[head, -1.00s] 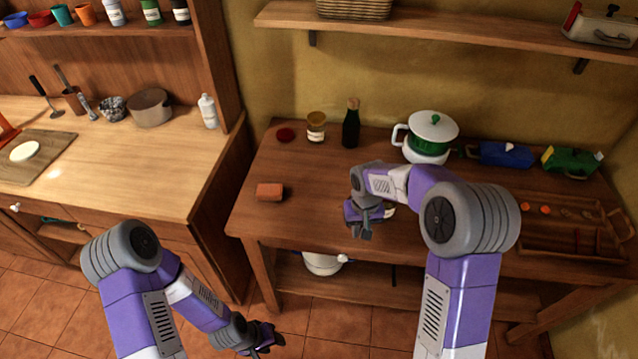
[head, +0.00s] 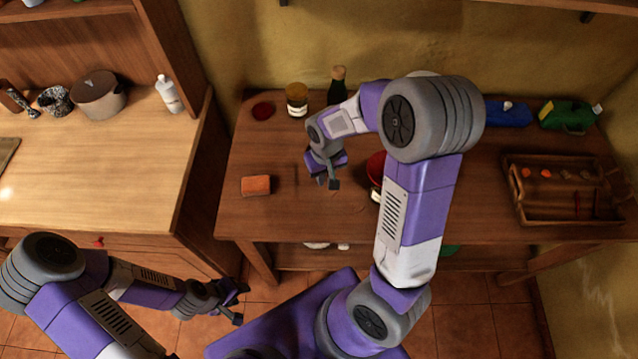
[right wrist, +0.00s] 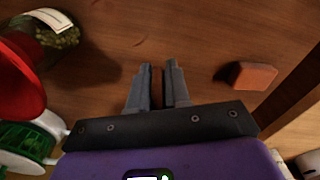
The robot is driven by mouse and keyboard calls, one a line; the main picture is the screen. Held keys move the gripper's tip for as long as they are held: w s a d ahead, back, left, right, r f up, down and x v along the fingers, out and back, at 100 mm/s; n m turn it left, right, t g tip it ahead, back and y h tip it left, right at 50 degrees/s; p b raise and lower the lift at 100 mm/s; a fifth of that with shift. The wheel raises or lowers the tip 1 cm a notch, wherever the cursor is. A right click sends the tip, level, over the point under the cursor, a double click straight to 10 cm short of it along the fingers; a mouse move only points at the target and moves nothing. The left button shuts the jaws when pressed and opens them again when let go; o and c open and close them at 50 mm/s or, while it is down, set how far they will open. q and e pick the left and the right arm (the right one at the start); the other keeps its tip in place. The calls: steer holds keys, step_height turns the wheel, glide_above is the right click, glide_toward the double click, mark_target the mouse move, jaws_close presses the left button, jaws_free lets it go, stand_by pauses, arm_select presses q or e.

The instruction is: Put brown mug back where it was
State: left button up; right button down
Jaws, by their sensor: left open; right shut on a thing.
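I cannot make out a brown mug in either view. My right gripper (head: 328,182) is over the wooden table, to the right of the orange-brown block (head: 256,185). In the right wrist view its fingers (right wrist: 158,78) are close together with a narrow gap. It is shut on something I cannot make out. The block also shows in the right wrist view (right wrist: 252,76), apart from the fingers. My left gripper (head: 238,303) is open and empty, low in front of the left counter.
A labelled jar (head: 297,100), dark bottle (head: 338,84) and dark red disc (head: 263,110) stand at the table's back. A red object (head: 376,170) is partly hidden by my right arm. A wooden tray (head: 511,190) lies right.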

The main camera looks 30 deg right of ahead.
mark_target(324, 198)
step_height(324, 198, down, 10)
steer(key=shift+w+r+b, duration=0.1)
steer(key=shift+r+b, duration=0.15)
steer(key=shift+b, duration=0.6)
steer(key=shift+f, duration=0.1)
steer(key=c, duration=1.1)
jaws_free()
step_height(324, 198, up, 12)
steer(key=shift+r+p, duration=0.15)
steer(key=shift+p, duration=1.05)
